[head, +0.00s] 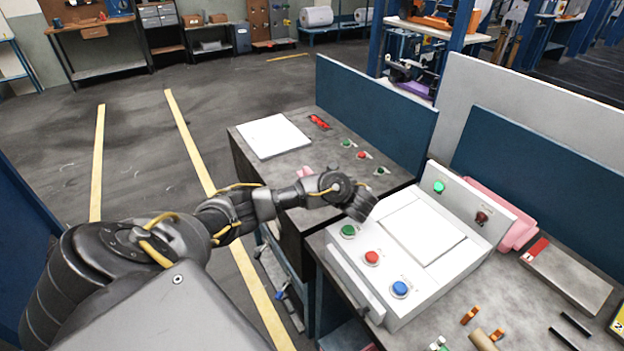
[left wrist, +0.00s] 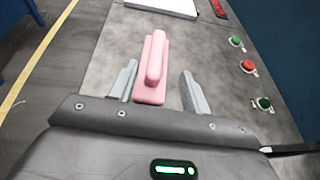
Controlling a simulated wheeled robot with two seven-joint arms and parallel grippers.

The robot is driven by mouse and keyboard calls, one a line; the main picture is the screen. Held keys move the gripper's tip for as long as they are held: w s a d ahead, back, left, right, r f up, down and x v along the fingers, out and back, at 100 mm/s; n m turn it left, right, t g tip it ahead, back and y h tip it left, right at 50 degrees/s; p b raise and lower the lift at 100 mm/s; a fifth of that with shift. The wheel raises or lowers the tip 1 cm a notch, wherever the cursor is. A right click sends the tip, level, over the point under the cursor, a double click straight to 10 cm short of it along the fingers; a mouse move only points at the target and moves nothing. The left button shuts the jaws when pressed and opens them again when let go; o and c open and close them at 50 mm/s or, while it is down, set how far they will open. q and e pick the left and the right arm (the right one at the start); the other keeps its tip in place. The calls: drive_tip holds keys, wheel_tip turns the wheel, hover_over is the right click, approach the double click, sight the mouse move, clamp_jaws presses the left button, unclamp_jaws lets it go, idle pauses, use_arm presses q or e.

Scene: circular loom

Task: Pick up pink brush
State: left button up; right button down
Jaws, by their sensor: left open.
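The pink brush (left wrist: 154,62) lies on the grey table top, seen in the left wrist view between my left gripper's two fingers. It has a raised pink handle over a wider pink base. My left gripper (left wrist: 157,88) is open, with one finger on each side of the brush's near end. I see a gap at the right finger; the left finger is close to the brush's base, and I cannot tell if it touches. In the head view a small pink part of the brush (head: 305,172) shows behind my left arm, and the arm hides the rest. My right gripper is not in view.
A white panel (head: 274,136) lies at the table's far left. Red and green buttons (head: 361,155) sit along its right, before a blue partition (head: 375,115). A white control box (head: 410,250) with coloured buttons stands on the nearer table, beside a pink object (head: 508,222).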

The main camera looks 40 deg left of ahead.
use_arm(q)
drive_tip(key=shift+w+a+f, duration=0.1)
drive_tip(key=shift+w+a, duration=0.1)
drive_tip(key=shift+a, duration=0.55)
drive_tip(key=x, duration=0.4)
drive_tip(key=shift+s+a+f, duration=0.1)
drive_tip(key=shift+a+f, duration=0.15)
drive_tip(key=shift+a, duration=0.05)
drive_tip(key=shift+d, duration=0.1)
clamp_jaws()
